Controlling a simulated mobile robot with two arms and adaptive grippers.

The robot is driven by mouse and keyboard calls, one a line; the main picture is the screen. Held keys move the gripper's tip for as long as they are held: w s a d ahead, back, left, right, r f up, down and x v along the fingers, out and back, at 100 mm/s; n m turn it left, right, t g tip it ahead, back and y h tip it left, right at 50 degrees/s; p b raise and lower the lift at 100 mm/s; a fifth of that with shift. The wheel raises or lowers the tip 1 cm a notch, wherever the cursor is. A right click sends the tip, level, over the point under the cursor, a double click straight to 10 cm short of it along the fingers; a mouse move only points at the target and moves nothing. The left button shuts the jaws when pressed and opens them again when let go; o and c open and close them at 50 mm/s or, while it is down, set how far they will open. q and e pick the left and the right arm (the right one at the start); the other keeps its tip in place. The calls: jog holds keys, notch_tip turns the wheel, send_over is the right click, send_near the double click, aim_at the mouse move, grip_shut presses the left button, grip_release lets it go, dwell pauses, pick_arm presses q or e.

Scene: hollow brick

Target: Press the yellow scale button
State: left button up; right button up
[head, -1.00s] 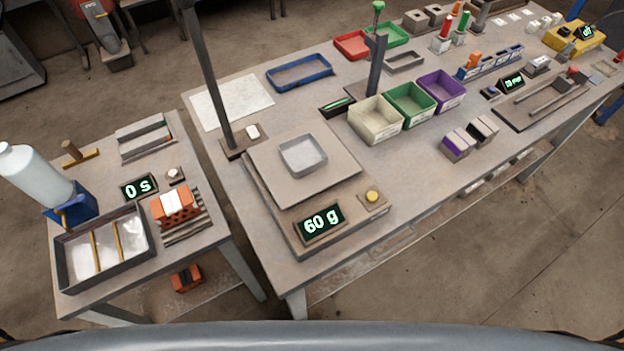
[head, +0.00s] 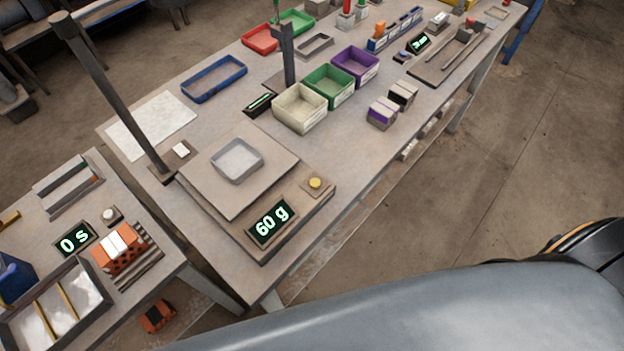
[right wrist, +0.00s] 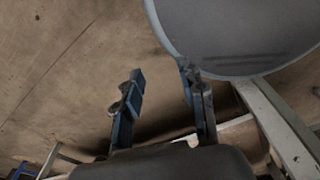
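The yellow scale button (head: 315,183) sits on a small square plate at the right front corner of the scale (head: 222,222). The scale display (head: 271,222) beside it reads 60 g. A grey tray (head: 237,160) rests on the scale's platform. My right gripper (right wrist: 165,95) shows in the right wrist view with its two fingers apart and nothing between them. It is over the floor, away from the button. No gripper shows in the head view, and my left gripper is out of sight.
Cream, green and purple bins (head: 327,86) stand behind the scale. A dark post (head: 110,95) rises at its left. A side table (head: 150,275) at lower left holds a hollow brick (head: 118,250) and a 0 s display (head: 75,239). Open floor (head: 500,180) lies at right.

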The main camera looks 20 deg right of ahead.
jog(key=shift+w+d, duration=0.1)
jog(key=shift+d, duration=0.3)
